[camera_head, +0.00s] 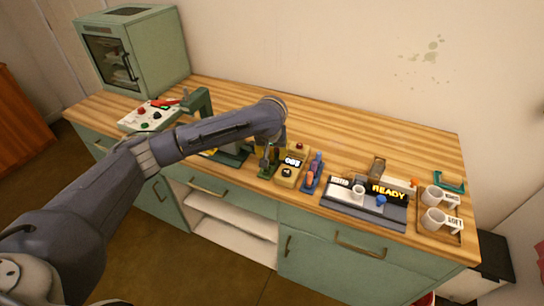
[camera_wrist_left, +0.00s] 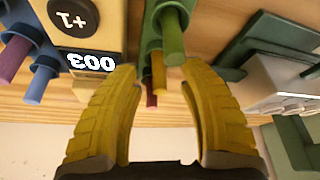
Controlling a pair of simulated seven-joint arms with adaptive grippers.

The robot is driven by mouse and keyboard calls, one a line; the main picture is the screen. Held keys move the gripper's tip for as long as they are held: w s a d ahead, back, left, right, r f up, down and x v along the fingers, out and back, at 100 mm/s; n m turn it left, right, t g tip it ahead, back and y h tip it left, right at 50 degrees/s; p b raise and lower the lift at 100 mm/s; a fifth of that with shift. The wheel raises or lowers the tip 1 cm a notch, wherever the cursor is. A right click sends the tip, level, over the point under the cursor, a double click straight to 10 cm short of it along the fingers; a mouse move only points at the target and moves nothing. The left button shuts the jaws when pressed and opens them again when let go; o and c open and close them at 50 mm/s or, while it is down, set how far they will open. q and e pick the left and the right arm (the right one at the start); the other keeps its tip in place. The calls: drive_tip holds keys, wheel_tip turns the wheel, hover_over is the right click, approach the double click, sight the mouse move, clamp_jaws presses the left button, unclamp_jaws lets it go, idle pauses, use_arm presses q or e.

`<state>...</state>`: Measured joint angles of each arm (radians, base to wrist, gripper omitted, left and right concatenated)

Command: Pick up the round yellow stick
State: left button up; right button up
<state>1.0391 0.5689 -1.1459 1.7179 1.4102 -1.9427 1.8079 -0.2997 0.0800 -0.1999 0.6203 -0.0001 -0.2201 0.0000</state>
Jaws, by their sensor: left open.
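The round yellow stick (camera_wrist_left: 159,76) stands in a green holder (camera_wrist_left: 151,28) in the left wrist view, between a green stick (camera_wrist_left: 173,42) and a dark red stick (camera_wrist_left: 152,99). My left gripper (camera_wrist_left: 158,72) is open, its two yellow fingers on either side of the yellow stick. I cannot tell whether either finger touches it. In the head view my left arm reaches over the table to the green holder (camera_head: 267,163) and hides much of the gripper and sticks. My right gripper is not in view.
A yellow counter box (camera_head: 291,165) and a blue holder (camera_head: 312,174) with sticks stand right of the green holder. A grey tray (camera_head: 345,205) with a cup and a READY sign lies farther right, then mugs (camera_head: 434,217). A control panel (camera_head: 150,115) is at the left.

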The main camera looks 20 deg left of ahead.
use_arm(q)
drive_tip(key=shift+c, duration=0.4)
clamp_jaws()
drive_tip(key=shift+r, duration=0.2)
